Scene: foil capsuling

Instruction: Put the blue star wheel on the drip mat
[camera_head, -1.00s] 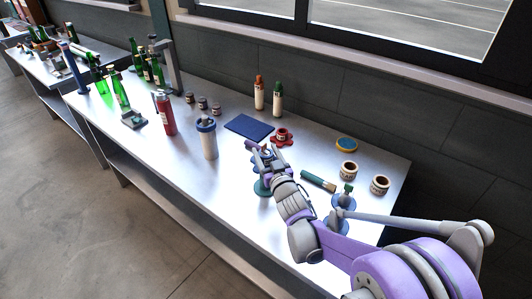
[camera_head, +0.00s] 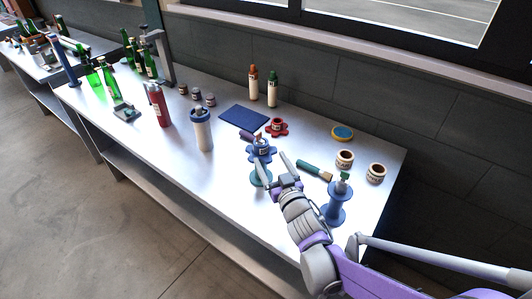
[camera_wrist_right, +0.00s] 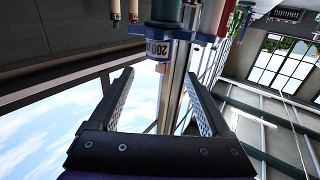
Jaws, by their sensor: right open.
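The blue star wheel (camera_head: 262,152) stands at the near side of the drip mat, with a teal round piece (camera_head: 258,179) just below it in the picture. The dark blue drip mat (camera_head: 243,118) lies flat and bare on the bench. My right gripper (camera_head: 276,170) is open and empty, just right of and nearer than the wheel, apart from it. In the right wrist view its two fingers (camera_wrist_right: 160,100) are spread with nothing between. A blue-rimmed piece labelled 200 (camera_wrist_right: 160,47) shows beyond them, under a teal cylinder. My left gripper is not in view.
A red star wheel (camera_head: 277,127) sits right of the mat. A white shaker (camera_head: 202,132) and red bottle (camera_head: 160,106) stand left. A green-handled brush (camera_head: 314,170), blue spool (camera_head: 335,205) and two cream jars (camera_head: 344,160) are right. Bare bench lies in front of the shaker.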

